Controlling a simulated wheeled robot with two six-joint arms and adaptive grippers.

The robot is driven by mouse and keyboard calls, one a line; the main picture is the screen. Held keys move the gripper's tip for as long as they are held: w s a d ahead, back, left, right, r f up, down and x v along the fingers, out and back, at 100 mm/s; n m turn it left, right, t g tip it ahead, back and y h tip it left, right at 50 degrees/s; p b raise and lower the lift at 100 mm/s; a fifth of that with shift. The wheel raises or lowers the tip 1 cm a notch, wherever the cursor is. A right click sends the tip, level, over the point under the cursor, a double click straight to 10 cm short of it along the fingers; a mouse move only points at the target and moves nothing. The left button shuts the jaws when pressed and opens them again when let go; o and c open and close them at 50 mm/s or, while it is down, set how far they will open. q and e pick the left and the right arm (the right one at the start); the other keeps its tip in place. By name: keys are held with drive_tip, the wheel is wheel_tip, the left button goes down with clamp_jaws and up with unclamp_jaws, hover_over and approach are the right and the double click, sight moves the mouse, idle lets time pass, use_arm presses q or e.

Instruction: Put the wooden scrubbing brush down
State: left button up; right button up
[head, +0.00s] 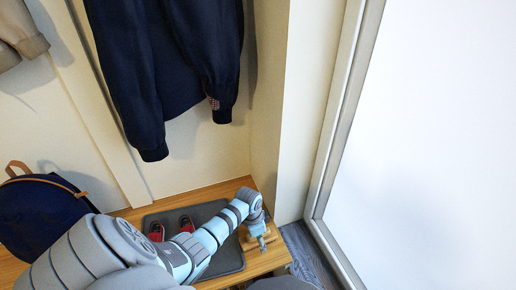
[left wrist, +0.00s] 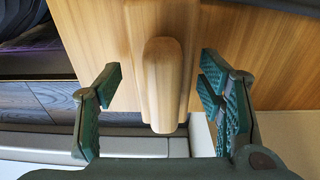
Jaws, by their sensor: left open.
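The wooden scrubbing brush (left wrist: 162,88) rests on the wooden bench top in the left wrist view, its rounded handle pointing toward my gripper. My left gripper (left wrist: 159,88) is open, with one green-padded finger on each side of the brush and a visible gap on both sides. In the head view the left gripper (head: 263,240) is at the right end of the bench. The brush (head: 247,243) shows there as a small brown piece, partly hidden by the gripper. My right gripper is not in view.
The bench (head: 222,188) holds a dark grey tray (head: 232,262) with red-and-black shoes (head: 186,223), left of the gripper. A navy backpack (head: 38,215) is at the left. A dark jacket (head: 170,60) hangs above. A wall and door frame (head: 322,190) stand close on the right.

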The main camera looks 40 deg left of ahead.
use_arm(q)
drive_tip(key=r+p, duration=0.2)
drive_tip(key=r, duration=0.2)
drive_tip(key=r+p, duration=0.2)
drive_tip(key=r, duration=0.2)
drive_tip(key=s+r+p, duration=0.1)
drive_tip(key=r+p, duration=0.2)
drive_tip(key=r, duration=0.1)
drive_tip(key=shift+s+a+r, duration=0.1)
drive_tip(key=shift+a+r, duration=0.05)
drive_tip(key=shift+a, duration=0.2)
drive_tip(key=shift+r, duration=0.45)
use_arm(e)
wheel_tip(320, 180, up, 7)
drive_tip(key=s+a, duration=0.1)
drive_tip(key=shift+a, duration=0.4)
use_arm(q)
drive_tip(key=shift+s, duration=0.1)
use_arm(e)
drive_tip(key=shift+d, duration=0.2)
